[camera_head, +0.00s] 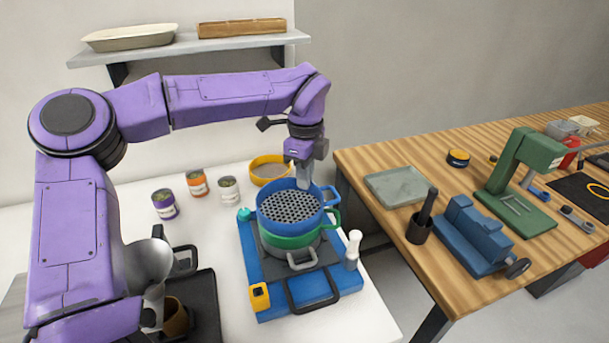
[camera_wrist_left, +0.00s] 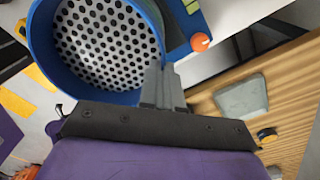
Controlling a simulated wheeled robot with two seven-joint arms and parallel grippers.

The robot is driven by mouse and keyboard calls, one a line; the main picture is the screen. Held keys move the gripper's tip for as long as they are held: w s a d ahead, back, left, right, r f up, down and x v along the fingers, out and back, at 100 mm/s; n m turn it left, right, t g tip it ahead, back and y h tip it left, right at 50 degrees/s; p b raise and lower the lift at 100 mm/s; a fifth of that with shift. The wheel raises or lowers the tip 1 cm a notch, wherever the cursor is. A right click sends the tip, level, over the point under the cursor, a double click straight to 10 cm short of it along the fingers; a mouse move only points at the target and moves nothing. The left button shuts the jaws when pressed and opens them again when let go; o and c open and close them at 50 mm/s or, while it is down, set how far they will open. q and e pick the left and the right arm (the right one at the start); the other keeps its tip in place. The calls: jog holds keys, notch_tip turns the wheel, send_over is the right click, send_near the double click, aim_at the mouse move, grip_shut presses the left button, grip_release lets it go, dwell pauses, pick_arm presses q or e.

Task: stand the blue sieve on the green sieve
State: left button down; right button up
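The blue sieve (camera_head: 290,206), with a perforated grey bottom, sits directly over the green sieve (camera_head: 290,240) in the head view. The two look level and lined up, with their loop handles both to the right; I cannot tell whether the rims are fully seated. My left gripper (camera_head: 304,183) points down at the blue sieve's far rim, its fingers close together and shut on that rim. The left wrist view shows the fingers (camera_wrist_left: 163,88) at the rim of the blue sieve (camera_wrist_left: 105,42); the green sieve is hidden there. My right gripper is not in view.
The sieves stand over a blue-based machine (camera_head: 262,262) with a white-knobbed post (camera_head: 352,249) at right. A wooden bench (camera_head: 390,258) with tools is at right, a shelf (camera_head: 190,47) above.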

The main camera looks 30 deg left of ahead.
pick_arm(q)
jog(key=c, duration=1.3)
grip_release()
jog(key=shift+c, duration=0.2)
jog(key=shift+r, duration=0.1)
jog(key=shift+r+p, duration=0.8)
jog(key=shift+r, duration=0.15)
notch_tip(320, 180, up, 11)
jog(key=b, duration=0.1)
jog(key=shift+r, duration=0.15)
